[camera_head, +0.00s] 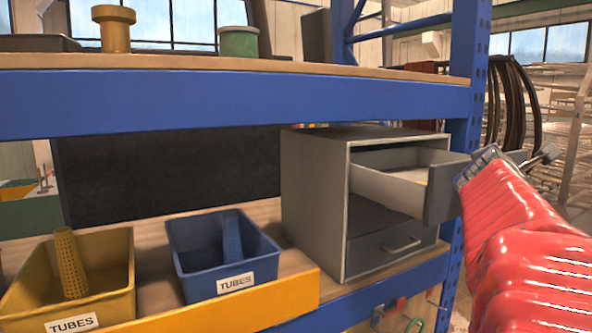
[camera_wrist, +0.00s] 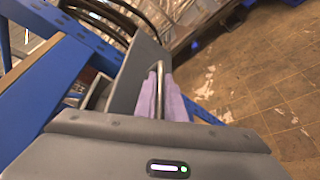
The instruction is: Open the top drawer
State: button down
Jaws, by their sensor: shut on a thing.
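A grey two-drawer cabinet (camera_head: 312,200) stands on the lower shelf in the head view. Its top drawer (camera_head: 390,186) is pulled well out to the right, and its inside shows from above. The bottom drawer (camera_head: 385,250) is shut, with a bar handle on its front. My gripper (camera_wrist: 168,90) is at the top drawer's front, shut on its handle (camera_wrist: 159,88), a metal bar between the purplish finger pads in the wrist view. The drawer's grey front panel (camera_wrist: 136,80) is just left of the pads. In the head view my red-sleeved arm partly hides the grip.
A yellow bin (camera_head: 110,275) and a blue bin (camera_head: 190,262), both labelled TUBES, stand left of the cabinet. A blue rack post (camera_head: 466,90) rises beside the open drawer. The upper shelf (camera_head: 250,65) runs above. Open floor (camera_wrist: 270,90) shows at right in the wrist view.

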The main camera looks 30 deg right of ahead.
jog(key=shift+s+f, duration=0.25)
jog(key=shift+f, duration=0.05)
jog(key=c, duration=1.8)
grip_release()
jog(key=shift+s+r, duration=0.1)
jog(key=shift+r, duration=0.05)
jog(key=shift+c, duration=0.2)
jog(key=shift+r, duration=0.1)
jog(key=shift+r, duration=4.9)
